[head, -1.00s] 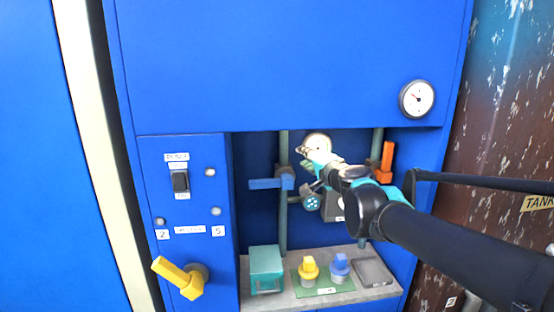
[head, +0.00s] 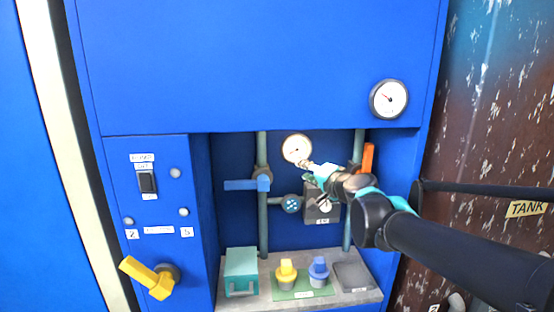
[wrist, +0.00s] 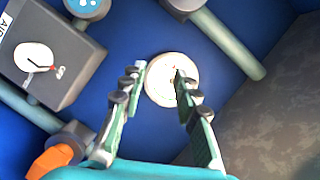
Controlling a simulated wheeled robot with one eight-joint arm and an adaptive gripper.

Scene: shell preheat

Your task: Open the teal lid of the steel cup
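A teal box-shaped piece (head: 241,262) with a handle on its front stands at the left of the grey shelf in the cabinet recess. I cannot tell whether it is the task's lid; no steel cup shows clearly. My gripper (head: 314,170) is raised in the recess, well above the shelf and to the right of the teal piece. In the wrist view my gripper (wrist: 160,72) is open, its two fingers apart with nothing between them. Behind the fingers is a round white gauge (wrist: 172,82) on the blue back wall.
A yellow-topped piece (head: 286,269) and a blue-topped piece (head: 319,267) stand on a green mat (head: 300,294). A dark tray (head: 353,275) lies at right. A blue valve handle (head: 246,184), an orange handle (head: 367,160) and pipes cross the recess. A yellow lever (head: 148,274) juts out at left.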

